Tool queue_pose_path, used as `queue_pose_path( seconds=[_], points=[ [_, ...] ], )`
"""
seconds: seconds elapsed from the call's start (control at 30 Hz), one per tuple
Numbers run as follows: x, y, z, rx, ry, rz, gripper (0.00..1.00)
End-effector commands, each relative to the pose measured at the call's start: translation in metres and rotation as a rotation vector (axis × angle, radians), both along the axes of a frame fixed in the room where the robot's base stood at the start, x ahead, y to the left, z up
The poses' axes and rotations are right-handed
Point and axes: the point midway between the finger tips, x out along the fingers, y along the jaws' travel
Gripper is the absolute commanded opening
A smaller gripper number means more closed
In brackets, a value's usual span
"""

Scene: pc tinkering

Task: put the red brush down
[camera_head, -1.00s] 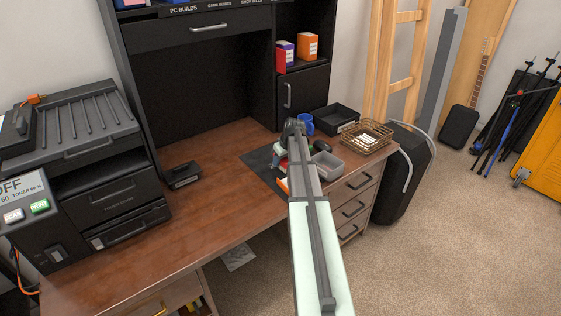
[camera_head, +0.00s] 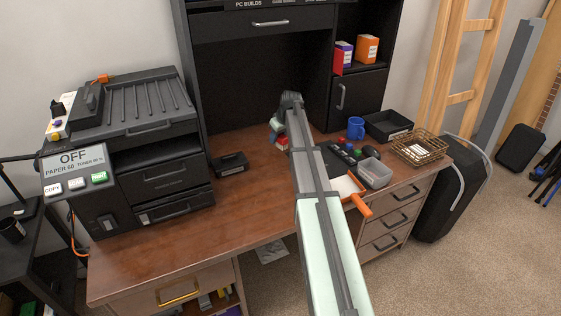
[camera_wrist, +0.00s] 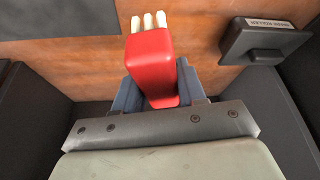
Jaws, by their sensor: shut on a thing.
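The red brush (camera_wrist: 152,68) with pale bristles is between the two blue-grey fingers of my gripper (camera_wrist: 160,90), which is shut on it. The bristles point toward the top of the wrist view. Behind the brush is the brown wooden desk top (camera_wrist: 95,68); how high the brush is above it I cannot tell. In the head view a bit of the red brush (camera_head: 282,143) shows beside my gripper (camera_head: 277,128), over the desk (camera_head: 233,205), left of the dark mat. My arm hides part of the gripper there.
A small black labelled box (camera_head: 230,163) sits left of my gripper; it also shows in the wrist view (camera_wrist: 265,40). A dark mat (camera_wrist: 55,15), grey bin (camera_head: 375,173), blue mug (camera_head: 355,128), black tray (camera_head: 388,125) and wire basket (camera_head: 420,148) lie right. The desk's front left is clear.

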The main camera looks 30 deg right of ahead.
Motion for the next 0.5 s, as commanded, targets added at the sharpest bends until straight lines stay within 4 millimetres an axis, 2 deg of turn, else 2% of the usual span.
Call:
queue_pose_path(
  seconds=[0.03, 0.13, 0.5],
  points=[
    [0.011, -0.004, 0.006, 0.000, -0.001, -0.017, 0.05],
    [0.020, -0.012, 0.008, 0.000, -0.001, -0.075, 0.05],
    [0.017, -0.016, 0.000, 0.001, -0.001, -0.218, 0.05]
  ],
)
